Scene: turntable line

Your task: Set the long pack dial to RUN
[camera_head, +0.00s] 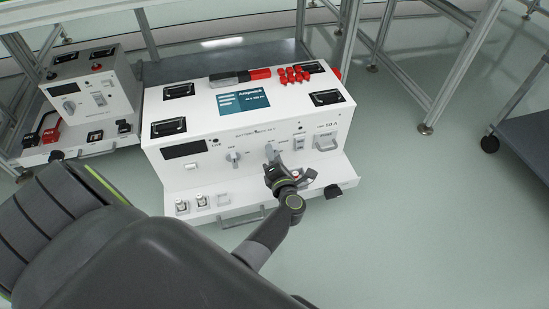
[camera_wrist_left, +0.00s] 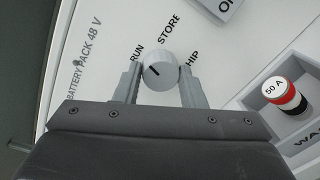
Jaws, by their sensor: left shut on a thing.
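The long pack (camera_head: 195,132) is a wide white box in the middle of the head view. Its grey dial (camera_head: 270,152) is on the front face, partly hidden by my left gripper (camera_head: 274,161). In the left wrist view the round dial (camera_wrist_left: 160,73) sits between the two fingers of my left gripper (camera_wrist_left: 160,80), which is shut on it. RUN, STORE and SHIP are printed around the dial. The dark mark on its face slants up and left, roughly toward RUN. My right gripper is not in view.
A second grey knob (camera_head: 233,157) is on the same face, left of the dial. A smaller white box (camera_head: 92,85) stands at the left.

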